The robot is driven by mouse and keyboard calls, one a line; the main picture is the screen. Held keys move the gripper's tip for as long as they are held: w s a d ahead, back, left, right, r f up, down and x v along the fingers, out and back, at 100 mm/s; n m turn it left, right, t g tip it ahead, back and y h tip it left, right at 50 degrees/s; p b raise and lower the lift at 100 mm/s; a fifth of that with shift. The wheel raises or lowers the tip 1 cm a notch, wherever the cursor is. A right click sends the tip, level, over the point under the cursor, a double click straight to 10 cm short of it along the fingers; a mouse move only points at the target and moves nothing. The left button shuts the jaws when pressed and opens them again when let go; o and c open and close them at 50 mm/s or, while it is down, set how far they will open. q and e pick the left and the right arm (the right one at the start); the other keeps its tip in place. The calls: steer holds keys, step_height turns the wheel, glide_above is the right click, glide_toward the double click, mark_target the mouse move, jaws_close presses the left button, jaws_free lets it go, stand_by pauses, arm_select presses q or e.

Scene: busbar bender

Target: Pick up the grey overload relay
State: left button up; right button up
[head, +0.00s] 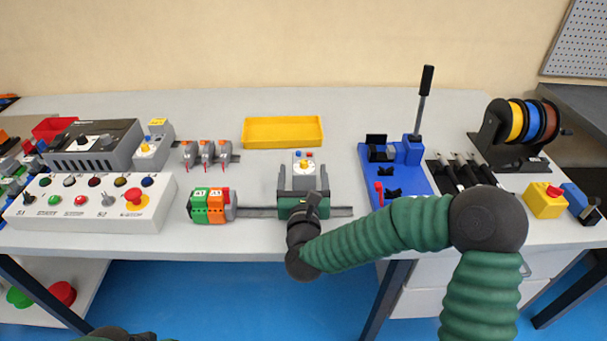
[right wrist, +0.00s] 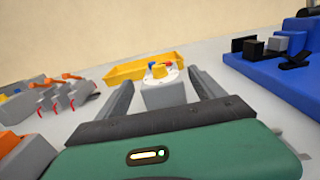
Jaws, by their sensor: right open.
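A grey overload relay (head: 304,160) with a white top and small red, blue and yellow parts stands at the middle of the table, by the metal rail. In the right wrist view the relay (right wrist: 164,91) shows between the two dark fingers. My right gripper (head: 303,172) is open, with one finger to each side of the relay. I cannot tell whether either finger touches it. The gripper's green body hides the relay's lower front in the head view.
A yellow tray (head: 283,143) lies behind the relay. Green and orange terminal blocks (head: 209,206) sit on the rail to the left. A blue bending tool (head: 408,181) with an upright lever is to the right. A white button box (head: 88,207) stands at the left.

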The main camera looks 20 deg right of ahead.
mark_target(304, 155)
steer(key=shift+x, duration=1)
steer(key=b+x, duration=0.1)
steer(key=x, duration=0.3)
steer(key=shift+w+d+b, duration=0.15)
steer(key=shift+w+b, duration=0.15)
steer(key=shift+w, duration=0.05)
steer(key=shift+r, duration=0.15)
steer(key=shift+c, duration=1)
steer(key=c, duration=1.4)
jaws_close()
steer(key=shift+r, duration=0.15)
